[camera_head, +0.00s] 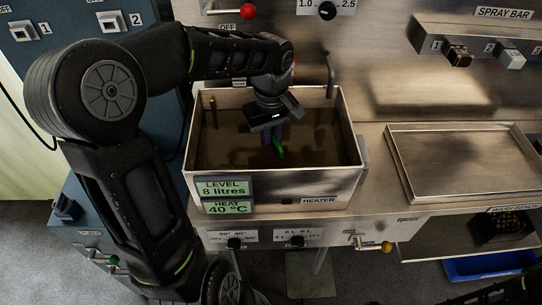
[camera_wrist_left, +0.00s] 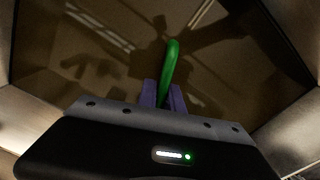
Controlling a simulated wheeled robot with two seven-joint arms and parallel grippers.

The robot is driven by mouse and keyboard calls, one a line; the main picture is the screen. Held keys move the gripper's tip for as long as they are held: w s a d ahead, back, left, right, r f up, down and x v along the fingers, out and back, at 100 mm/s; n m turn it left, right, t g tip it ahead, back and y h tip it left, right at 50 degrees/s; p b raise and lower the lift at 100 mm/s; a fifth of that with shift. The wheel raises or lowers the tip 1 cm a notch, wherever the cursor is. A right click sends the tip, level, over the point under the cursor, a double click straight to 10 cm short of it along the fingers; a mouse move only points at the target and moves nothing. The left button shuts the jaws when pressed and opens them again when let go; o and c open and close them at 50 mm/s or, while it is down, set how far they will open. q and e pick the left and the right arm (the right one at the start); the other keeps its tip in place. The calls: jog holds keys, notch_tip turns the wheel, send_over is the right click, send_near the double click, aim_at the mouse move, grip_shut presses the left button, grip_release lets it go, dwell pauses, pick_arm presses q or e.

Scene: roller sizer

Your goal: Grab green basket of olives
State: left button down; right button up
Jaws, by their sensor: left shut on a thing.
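A green handle (camera_wrist_left: 172,62) sticks out from between the purple fingertips of my left gripper (camera_wrist_left: 164,95) in the left wrist view. The same green piece (camera_head: 279,148) shows in the head view, just below the left gripper (camera_head: 270,135). The left gripper is shut on this green piece, inside the metal tank (camera_head: 355,178) over brownish liquid. The basket body and any olives are not visible; the murky liquid may hide them. The right gripper does not show clearly.
The tank's walls surround the gripper, with a heater label (camera_head: 318,201) in front. An empty metal tray (camera_head: 460,197) lies to the right. A blue bin (camera_head: 490,266) sits lower right. A lever with a yellow knob (camera_head: 387,247) juts out below the tank.

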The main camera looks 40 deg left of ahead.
pick_arm(q)
jog(key=shift+r, duration=0.2)
notch_tip(320, 180, up, 10)
jog(key=shift+w+r, duration=0.1)
notch_tip(320, 180, up, 8)
jog(key=p, duration=0.6)
jog(key=shift+f+p, duration=0.25)
jog(key=shift+p, duration=0.15)
